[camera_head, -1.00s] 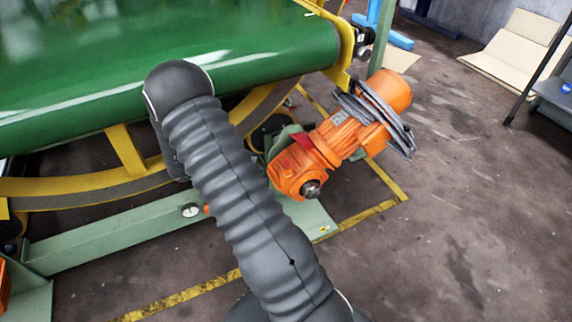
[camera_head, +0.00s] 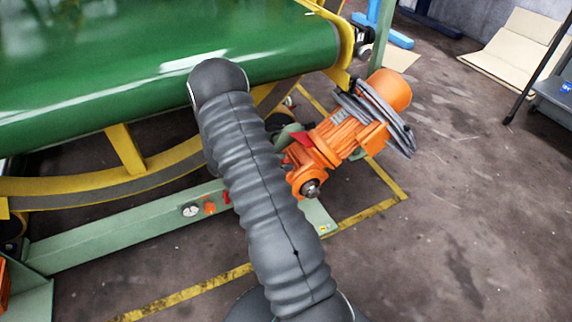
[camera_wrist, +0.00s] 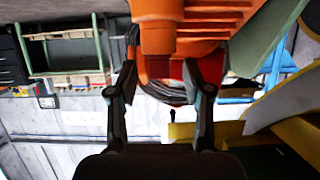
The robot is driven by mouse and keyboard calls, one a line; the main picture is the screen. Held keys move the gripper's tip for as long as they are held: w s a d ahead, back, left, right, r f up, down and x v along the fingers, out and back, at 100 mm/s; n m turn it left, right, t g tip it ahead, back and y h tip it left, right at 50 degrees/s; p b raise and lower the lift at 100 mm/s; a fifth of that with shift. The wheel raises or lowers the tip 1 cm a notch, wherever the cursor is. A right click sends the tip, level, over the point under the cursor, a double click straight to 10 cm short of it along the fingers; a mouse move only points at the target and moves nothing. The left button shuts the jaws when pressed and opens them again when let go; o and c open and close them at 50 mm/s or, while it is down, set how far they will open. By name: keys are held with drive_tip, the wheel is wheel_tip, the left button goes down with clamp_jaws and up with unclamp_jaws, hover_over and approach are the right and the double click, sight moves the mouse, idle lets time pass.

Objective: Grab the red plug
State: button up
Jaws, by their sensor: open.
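A small red piece (camera_head: 227,197) shows on the green beam beside my arm in the head view; I cannot tell whether it is the red plug. Another red part (camera_head: 303,138) sits on the orange motor. In the wrist view my gripper (camera_wrist: 158,67) is open, its two fingers apart, below the orange motor housing in the picture. A red surface (camera_wrist: 176,70) shows between and behind the fingers, partly hidden by the motor. No clear contact or grasp shows. My gripper is hidden behind my arm in the head view.
The orange motor (camera_head: 340,130) with coiled grey cable (camera_head: 378,112) stands right of my arm. The green conveyor belt (camera_head: 120,60) with its yellow curved frame (camera_head: 100,188) lies above and left. The floor (camera_head: 470,220) at right is clear.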

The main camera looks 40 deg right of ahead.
drive_tip(key=c, duration=0.8)
drive_tip(key=shift+c, duration=0.2)
drive_tip(key=shift+r, duration=0.1)
